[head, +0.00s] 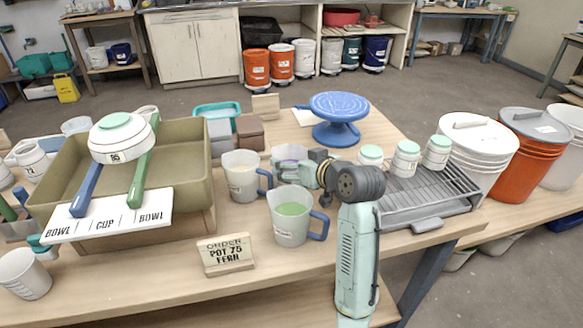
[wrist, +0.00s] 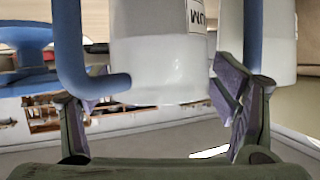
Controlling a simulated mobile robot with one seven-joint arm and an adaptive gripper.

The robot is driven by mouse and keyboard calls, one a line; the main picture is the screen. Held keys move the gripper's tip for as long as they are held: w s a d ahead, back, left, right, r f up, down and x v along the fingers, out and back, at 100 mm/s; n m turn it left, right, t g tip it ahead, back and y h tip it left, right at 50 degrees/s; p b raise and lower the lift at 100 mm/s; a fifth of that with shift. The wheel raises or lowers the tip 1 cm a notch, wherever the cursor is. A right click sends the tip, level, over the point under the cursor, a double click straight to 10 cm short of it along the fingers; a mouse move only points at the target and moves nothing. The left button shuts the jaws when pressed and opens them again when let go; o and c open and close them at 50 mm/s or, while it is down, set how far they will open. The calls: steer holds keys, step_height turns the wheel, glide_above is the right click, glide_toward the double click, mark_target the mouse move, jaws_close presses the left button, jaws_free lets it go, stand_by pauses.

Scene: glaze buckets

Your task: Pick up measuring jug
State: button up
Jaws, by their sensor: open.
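Several pale measuring jugs stand on the wooden table. One (head: 239,183), with a blue handle, is at left; another (head: 290,232), holding green liquid, is in front. My gripper (head: 306,173) reaches from the right at a third pale jug with a purplish inside (head: 288,153), which it partly covers. In the wrist view my gripper (wrist: 160,105) is open, one finger on each side of a white jug (wrist: 150,55) with a blue handle at its left. Whether the fingers touch it I cannot tell. A second white jug (wrist: 283,60) shows behind it at right.
A blue banding wheel (head: 338,103) stands behind. A large olive basin (head: 190,195) is at left. An order sign (head: 226,254) stands in front of the jugs.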

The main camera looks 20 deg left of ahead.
steer(key=shift+x, duration=1.1)
steer(key=shift+r, duration=0.1)
steer(key=c, duration=1.3)
steer(key=shift+r, duration=0.1)
steer(key=shift+r+b, duration=0.85)
steer(key=shift+r, duration=4)
